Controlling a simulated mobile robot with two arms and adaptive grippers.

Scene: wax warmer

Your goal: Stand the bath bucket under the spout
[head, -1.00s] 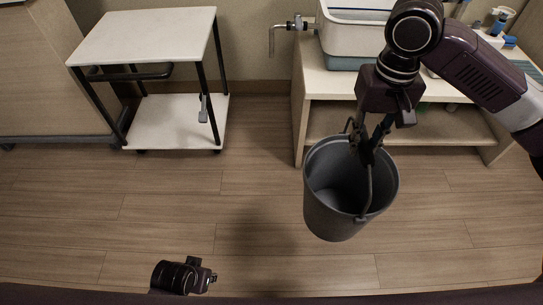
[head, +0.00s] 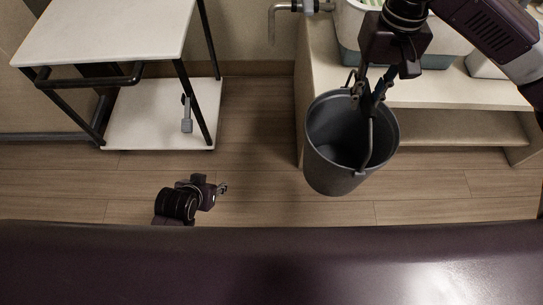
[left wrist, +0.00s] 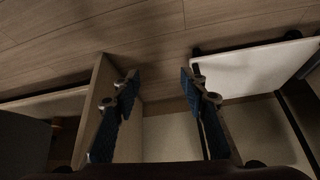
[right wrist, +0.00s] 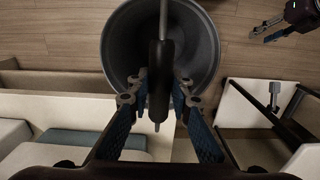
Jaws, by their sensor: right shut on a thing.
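The grey bath bucket (head: 325,166) hangs upright in the head view, in front of the bench on the right. My right gripper (head: 368,92) is shut on its handle, and the bucket's open top also shows in the right wrist view (right wrist: 118,48). The metal spout (head: 272,28) sticks out left from the bench top and bends down, left of and beyond the bucket. My left gripper (head: 222,188) is low at the left, apart from the bucket. In the left wrist view its fingers (left wrist: 160,85) are spread with nothing between them.
A white two-shelf cart (head: 105,35) with black legs stands at the left, with a small grey item (head: 186,115) at its lower shelf. The bench (head: 440,92) has a tub (head: 350,35) on top. Floor between cart and bench is clear.

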